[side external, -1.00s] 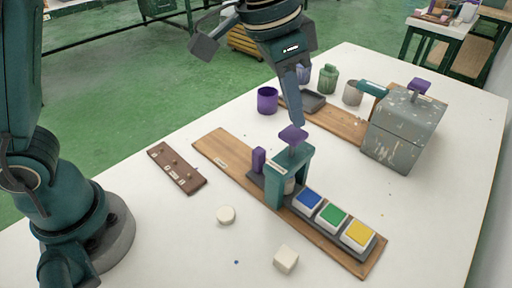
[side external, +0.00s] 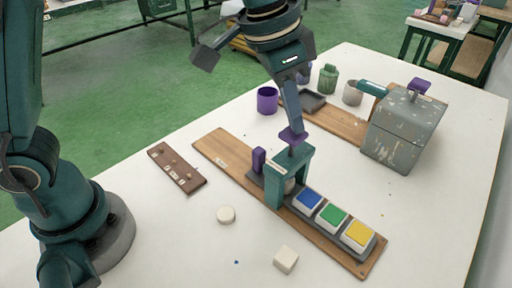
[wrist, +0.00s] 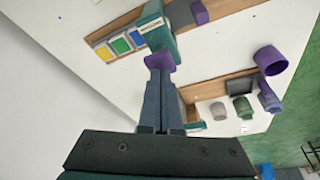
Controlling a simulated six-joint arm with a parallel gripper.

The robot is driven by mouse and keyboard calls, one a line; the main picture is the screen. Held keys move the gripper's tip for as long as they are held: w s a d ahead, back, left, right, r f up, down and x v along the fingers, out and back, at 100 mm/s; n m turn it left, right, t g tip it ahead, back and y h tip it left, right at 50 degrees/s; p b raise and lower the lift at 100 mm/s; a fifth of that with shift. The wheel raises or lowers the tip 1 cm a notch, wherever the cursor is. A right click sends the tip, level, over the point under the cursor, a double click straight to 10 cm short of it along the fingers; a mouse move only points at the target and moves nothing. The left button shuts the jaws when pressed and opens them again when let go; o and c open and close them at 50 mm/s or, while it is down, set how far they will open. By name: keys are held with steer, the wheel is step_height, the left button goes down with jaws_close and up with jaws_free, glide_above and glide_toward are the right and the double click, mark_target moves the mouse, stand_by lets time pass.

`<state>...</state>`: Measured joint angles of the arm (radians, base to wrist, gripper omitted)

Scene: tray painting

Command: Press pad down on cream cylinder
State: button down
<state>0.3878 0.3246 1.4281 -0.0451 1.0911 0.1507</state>
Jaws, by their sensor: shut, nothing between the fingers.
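A teal press frame (side external: 302,165) stands on the wooden board, with a purple pad-shaped knob (side external: 292,137) on a stem above its top. A pale cream cylinder (side external: 289,186) shows partly between the frame's legs; the frame hides most of it. My gripper (side external: 294,124) is shut and empty, fingers pointing down at the purple knob. In the wrist view the closed fingertips (wrist: 160,76) meet the knob (wrist: 160,61) in the picture; whether they touch it I cannot tell. The press frame (wrist: 154,27) is behind it.
Blue (side external: 308,201), green (side external: 333,216) and yellow (side external: 358,233) pads sit in a row right of the press. A purple block (side external: 258,160) stands left of it. A cream disc (side external: 226,214) and a cream cube (side external: 286,259) lie in front. A grey box (side external: 402,135) stands behind right.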

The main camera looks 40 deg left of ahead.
steer(key=shift+f, duration=0.85)
steer(key=shift+r, duration=1.4)
steer(key=shift+r, duration=0.1)
steer(key=shift+r, duration=2.45)
